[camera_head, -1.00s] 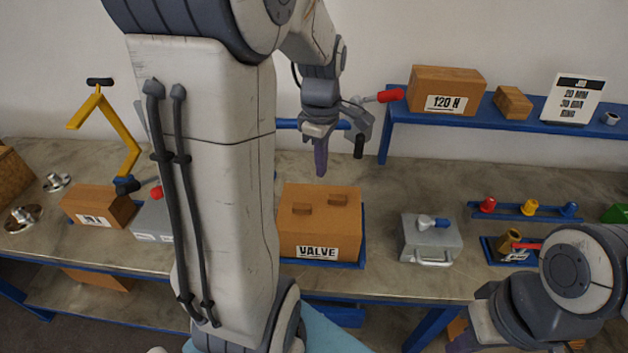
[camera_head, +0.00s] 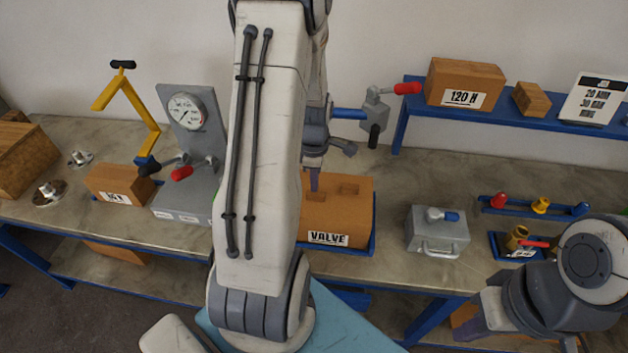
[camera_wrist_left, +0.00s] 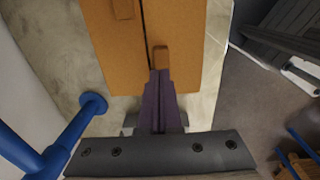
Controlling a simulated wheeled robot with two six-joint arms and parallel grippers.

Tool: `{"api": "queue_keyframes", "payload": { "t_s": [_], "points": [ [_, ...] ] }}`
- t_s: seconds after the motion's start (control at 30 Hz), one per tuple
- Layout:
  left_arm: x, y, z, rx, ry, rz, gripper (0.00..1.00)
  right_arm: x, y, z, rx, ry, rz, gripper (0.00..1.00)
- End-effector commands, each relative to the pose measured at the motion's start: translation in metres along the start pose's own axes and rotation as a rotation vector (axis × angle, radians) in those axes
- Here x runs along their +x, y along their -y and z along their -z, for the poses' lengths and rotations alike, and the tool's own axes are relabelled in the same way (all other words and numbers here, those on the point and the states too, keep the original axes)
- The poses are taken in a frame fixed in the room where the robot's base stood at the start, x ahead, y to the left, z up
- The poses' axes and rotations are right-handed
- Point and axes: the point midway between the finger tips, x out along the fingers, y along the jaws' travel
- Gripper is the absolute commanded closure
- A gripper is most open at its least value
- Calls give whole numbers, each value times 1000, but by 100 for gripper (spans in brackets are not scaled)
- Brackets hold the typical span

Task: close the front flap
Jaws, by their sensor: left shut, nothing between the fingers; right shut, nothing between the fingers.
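The brown VALVE box (camera_head: 338,222) stands on the bench, partly hidden behind my left arm. In the left wrist view its top shows two panels with a narrow dark seam between them. The panel nearer my base, the front flap (camera_wrist_left: 190,40), looks about level with the rear panel (camera_wrist_left: 108,50). Each has a small wooden tab. My left gripper (camera_head: 314,184) is shut and empty, pointing down over the box. In the wrist view its tips (camera_wrist_left: 158,74) are close to the front tab (camera_wrist_left: 160,58); contact cannot be told. My right gripper (camera_head: 470,325) is shut, low at the right.
A grey case (camera_head: 437,232) stands right of the box. A gauge panel (camera_head: 187,125) and a K1 box (camera_head: 118,184) stand to the left.

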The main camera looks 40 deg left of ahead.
Motion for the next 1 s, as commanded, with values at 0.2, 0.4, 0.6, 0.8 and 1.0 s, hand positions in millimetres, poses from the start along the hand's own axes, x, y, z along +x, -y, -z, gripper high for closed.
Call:
{"api": "queue_keyframes", "payload": {
  "t_s": [0.2,0.4,0.6,0.8,1.0],
  "points": [
    [11,0,0,0,0,0,100,-4,0,0,-1,0,0,100],
    [12,0,0,1,0,-1,100,-3,0,0,-1,0,0,100],
    [18,-1,0,1,0,0,100,2,0,0,0,0,0,100],
    [28,-3,0,1,0,3,100,8,-1,0,1,0,0,100],
    [29,-1,0,1,0,5,100,9,-1,0,1,0,0,100]
  ]
}}
